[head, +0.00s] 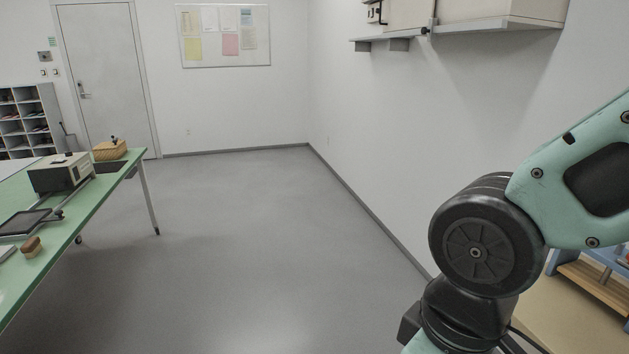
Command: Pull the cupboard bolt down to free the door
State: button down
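A pale wall cupboard (520,10) is at the top right of the head view, cut off by the upper edge. A thin vertical bolt (433,16) with a small black knob shows on its front, near the lower edge. A dark handle (376,12) sits farther left on it. Most of the cupboard door is out of frame, so I cannot tell whether it is open or shut. My arm fills the lower right, but my gripper is out of view.
A grey ledge (480,29) runs under the cupboard. A green table (100,207) at the left carries a boxy device (60,173), a basket (110,150) and a brush (31,246). A blue-framed stand (590,275) is at the right. The middle floor is clear.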

aim_at(434, 22)
jog(key=i, duration=2.45)
jog(key=z, duration=0.85)
